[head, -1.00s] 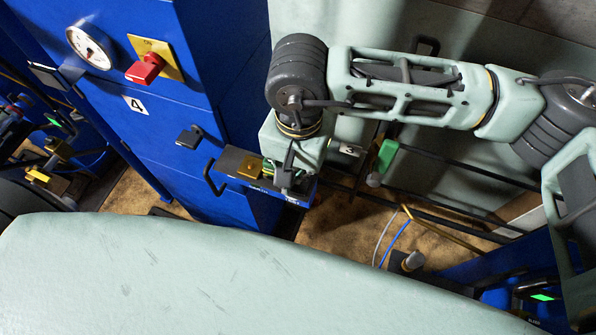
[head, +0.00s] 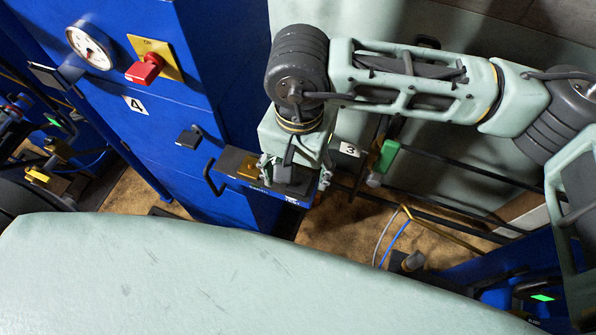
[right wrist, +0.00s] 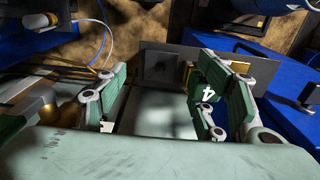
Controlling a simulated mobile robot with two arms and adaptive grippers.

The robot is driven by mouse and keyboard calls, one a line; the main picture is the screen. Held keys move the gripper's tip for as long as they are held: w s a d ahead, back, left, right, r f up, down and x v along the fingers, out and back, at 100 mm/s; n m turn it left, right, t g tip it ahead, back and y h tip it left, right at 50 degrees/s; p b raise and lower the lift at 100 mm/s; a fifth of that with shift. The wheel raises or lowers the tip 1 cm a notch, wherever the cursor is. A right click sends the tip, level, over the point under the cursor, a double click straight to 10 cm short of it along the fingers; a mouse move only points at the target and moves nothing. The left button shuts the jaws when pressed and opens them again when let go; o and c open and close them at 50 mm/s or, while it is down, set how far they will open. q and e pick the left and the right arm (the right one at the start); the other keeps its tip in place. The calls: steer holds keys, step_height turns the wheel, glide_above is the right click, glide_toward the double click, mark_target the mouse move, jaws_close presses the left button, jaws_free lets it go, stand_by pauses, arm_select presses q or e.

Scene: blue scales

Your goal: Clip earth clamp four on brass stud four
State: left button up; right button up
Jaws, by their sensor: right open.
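My right gripper (head: 296,180) is over a small blue shelf on the front of the blue cabinet. In the right wrist view the right gripper (right wrist: 160,100) is open, one finger on each side. A green piece marked 4 (right wrist: 208,92), seemingly earth clamp four, is by the right-hand finger. I cannot tell whether they touch. A brass part (right wrist: 187,72) shows beside it. In the head view a brass block (head: 247,169) sits on the shelf's grey plate, left of my gripper. I cannot tell which brass part is stud four. My left gripper is not in view.
The blue cabinet (head: 185,170) carries a gauge (head: 90,46), a red switch (head: 145,68) and a label 4 (head: 136,105). A green piece (head: 388,156) by a label 3 (head: 350,150) is right of my gripper. Black rails and loose cables lie beyond.

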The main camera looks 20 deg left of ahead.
step_height(320, 180, up, 11)
stand_by(0.3)
steer(key=shift+f, duration=0.1)
